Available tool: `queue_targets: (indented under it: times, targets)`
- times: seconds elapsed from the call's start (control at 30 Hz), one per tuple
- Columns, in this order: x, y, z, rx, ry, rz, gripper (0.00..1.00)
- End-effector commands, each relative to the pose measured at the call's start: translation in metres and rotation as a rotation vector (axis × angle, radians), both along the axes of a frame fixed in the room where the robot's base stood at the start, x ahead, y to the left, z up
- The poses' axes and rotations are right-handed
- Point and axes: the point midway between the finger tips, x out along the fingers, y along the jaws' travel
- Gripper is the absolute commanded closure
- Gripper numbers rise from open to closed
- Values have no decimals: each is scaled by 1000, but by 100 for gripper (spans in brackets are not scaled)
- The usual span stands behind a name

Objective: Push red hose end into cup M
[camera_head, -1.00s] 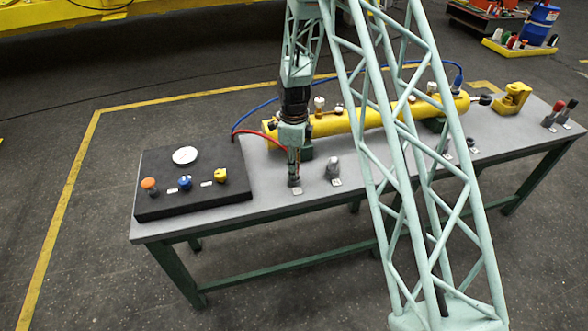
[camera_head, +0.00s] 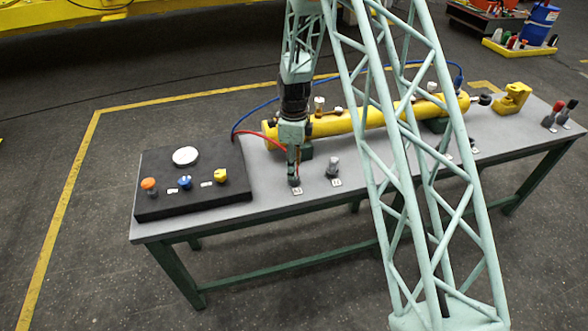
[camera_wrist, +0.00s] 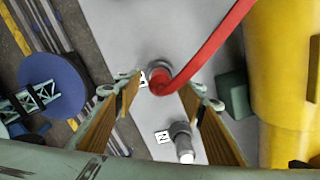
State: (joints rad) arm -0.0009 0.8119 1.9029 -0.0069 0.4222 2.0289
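The red hose (camera_wrist: 212,50) curves down in the wrist view to its end (camera_wrist: 161,84), at the mouth of a grey cup (camera_wrist: 159,67). The end looks inside or right at the mouth; its depth is hidden. The label beside this cup is partly covered, so I cannot read it. My gripper (camera_wrist: 163,90) straddles the hose end, fingers spread, with clear gaps on both sides. In the head view my gripper (camera_head: 293,176) points down over this cup, and the red hose (camera_head: 256,134) comes from the left of the yellow cylinder.
A second grey cup (camera_wrist: 181,135), labelled N, stands close beside. The yellow cylinder (camera_head: 345,121) lies behind my gripper. A black panel (camera_head: 206,195) with coloured knobs is at the left. A blue hose (camera_head: 256,115) arches behind. Bare tabletop (camera_head: 262,196) lies between panel and gripper.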

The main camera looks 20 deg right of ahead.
Motion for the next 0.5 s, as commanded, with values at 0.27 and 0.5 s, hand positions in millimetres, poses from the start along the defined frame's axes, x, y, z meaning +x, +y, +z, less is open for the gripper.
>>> queue_targets:
  times: [0.27,0.5]
  targets:
    - [1,0,29,0,-3,0,63]
    - [1,0,57,0,-4,0,63]
